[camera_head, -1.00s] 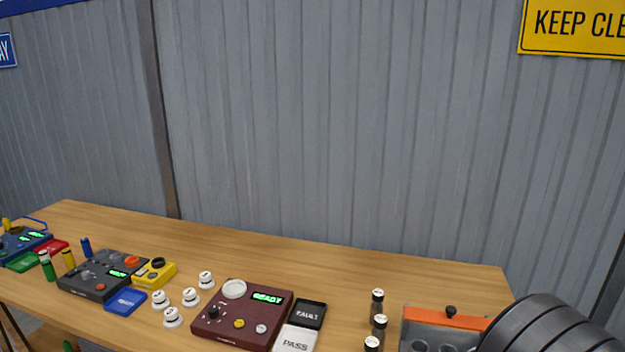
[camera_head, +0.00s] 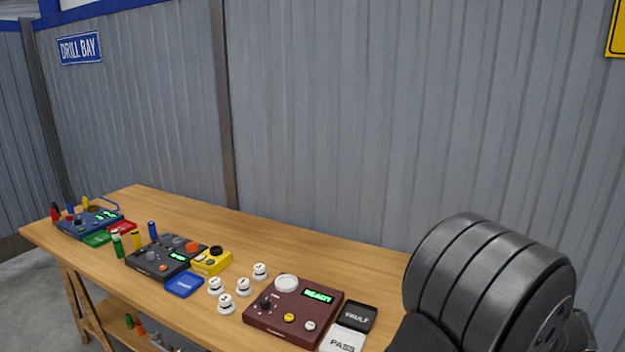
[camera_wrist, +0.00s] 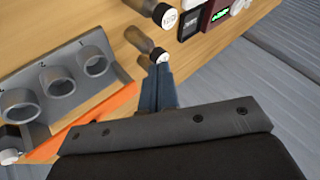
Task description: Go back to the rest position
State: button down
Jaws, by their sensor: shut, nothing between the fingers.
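My gripper (camera_wrist: 160,82) shows in the wrist view as two blue-grey fingers, shut and empty. Its tips overlap the white cap of a dark vial (camera_wrist: 140,40) in the picture; I cannot tell whether they touch it. A second capped vial (camera_wrist: 146,8) stands beyond. A grey rack with an orange edge (camera_wrist: 120,100) and numbered round holders lies to the left of the fingers. In the head view my gripper is not visible; only a thick dark part of my arm shows at the right, hiding that end of the bench.
On the wooden bench (camera_head: 205,215) a maroon tester (camera_head: 290,312) reads READY, beside black FAULT (camera_head: 357,316) and white PASS (camera_head: 343,339) trays.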

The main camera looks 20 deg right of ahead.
jog(key=w+a+r+n+g+h, duration=0.2)
jog(key=w+a+r+n+g, duration=0.1)
jog(key=r+n, duration=0.3)
jog(key=w+a+r+n+g+h, duration=0.3)
jog(key=w+a+r+n+g, duration=0.1)
jog(key=r+n, duration=0.3)
jog(key=shift+w+a+r+n+h, duration=0.2)
jog(key=shift+w+a+n+h, duration=0.1)
jog(key=shift+w+a+n, duration=0.4)
